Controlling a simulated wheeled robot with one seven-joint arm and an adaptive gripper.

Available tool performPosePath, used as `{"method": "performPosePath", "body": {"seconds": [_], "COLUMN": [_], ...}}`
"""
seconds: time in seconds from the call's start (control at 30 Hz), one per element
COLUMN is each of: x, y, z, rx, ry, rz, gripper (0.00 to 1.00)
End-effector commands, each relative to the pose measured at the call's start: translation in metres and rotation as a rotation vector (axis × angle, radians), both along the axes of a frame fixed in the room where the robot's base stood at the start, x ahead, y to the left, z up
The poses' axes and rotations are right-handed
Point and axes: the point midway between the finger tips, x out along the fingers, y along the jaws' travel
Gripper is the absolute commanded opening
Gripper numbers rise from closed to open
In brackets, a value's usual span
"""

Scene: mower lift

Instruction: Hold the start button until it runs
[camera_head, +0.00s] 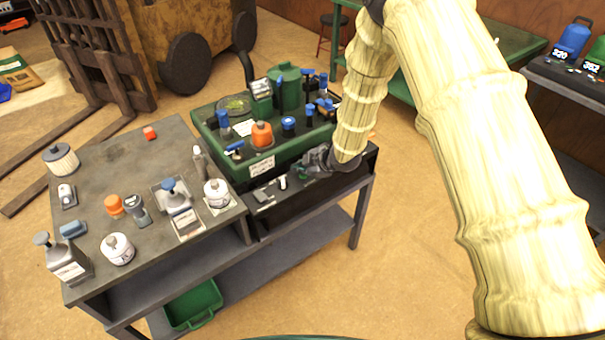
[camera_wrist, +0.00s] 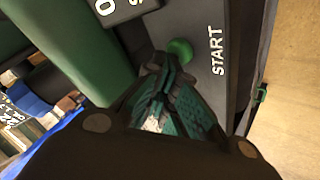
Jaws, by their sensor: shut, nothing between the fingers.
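The start button is a round green knob (camera_wrist: 180,50) beside the white word START on a dark panel (camera_wrist: 207,85) in the wrist view. My gripper (camera_wrist: 168,72) is shut with nothing between its fingers. Its tips are right at the near side of the green button; I cannot tell whether they touch it or press it. In the head view my gripper (camera_head: 303,168) is at the front right of the green machine (camera_head: 212,150). There the button is hidden or too small to make out.
A grey bench (camera_head: 130,185) on the left holds bottles, jars and an orange cap. Blue-topped parts and an orange piece (camera_head: 262,134) stand on the machine close to my arm. A green crate (camera_head: 193,305) lies on the lower shelf. Open floor (camera_head: 400,260) lies to the right.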

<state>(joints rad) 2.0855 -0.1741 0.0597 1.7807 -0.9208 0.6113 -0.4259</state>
Motion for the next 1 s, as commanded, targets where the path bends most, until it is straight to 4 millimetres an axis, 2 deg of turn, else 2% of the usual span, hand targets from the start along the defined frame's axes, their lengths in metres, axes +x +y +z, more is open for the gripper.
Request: {"method": "performPosePath", "body": {"seconds": [0.57,1.0], "x": [0.0,0.0], "y": [0.0,0.0], "z": [0.0,0.017], "rx": [-0.001,0.0], "ry": [0.001,0.0], "rz": [0.0,0.0], "gripper": [0.0,0.0]}}
